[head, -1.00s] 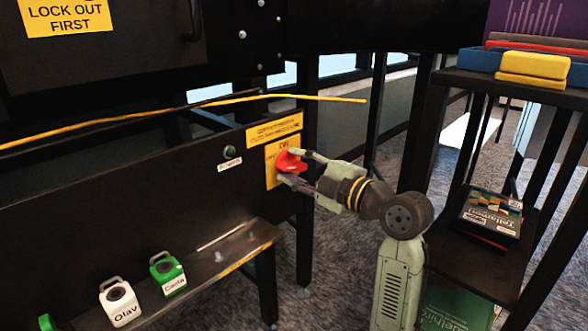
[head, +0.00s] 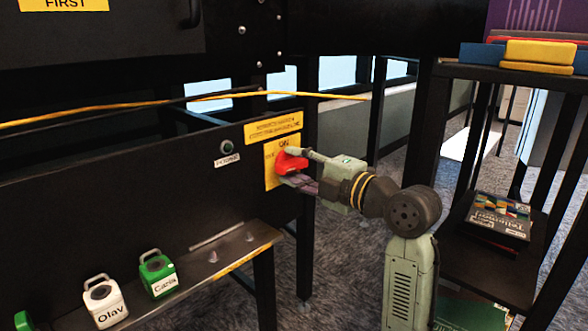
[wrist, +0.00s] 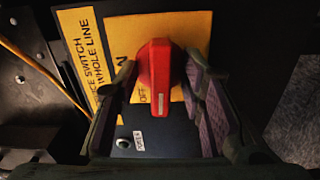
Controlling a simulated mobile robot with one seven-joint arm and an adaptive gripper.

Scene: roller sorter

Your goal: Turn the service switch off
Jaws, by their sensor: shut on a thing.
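The service switch is a red knob (head: 291,163) on a yellow plate (head: 270,180) at the right end of the dark panel, with ON printed at the top. In the wrist view the red knob (wrist: 153,80) stands between my fingers, its white mark toward the bottom of the picture. Part of the OFF lettering shows beside it; the knob and fingers hide some of the plate. My gripper (head: 297,167) is shut on the knob, one finger above it and one below in the head view.
A small round button (head: 227,146) is left of the switch. Below, a ledge (head: 225,262) carries a white Olav padlock (head: 103,300) and a green Carla padlock (head: 158,275). A yellow cable (head: 180,102) runs above. A dark shelf unit (head: 470,262) stands close right of my arm.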

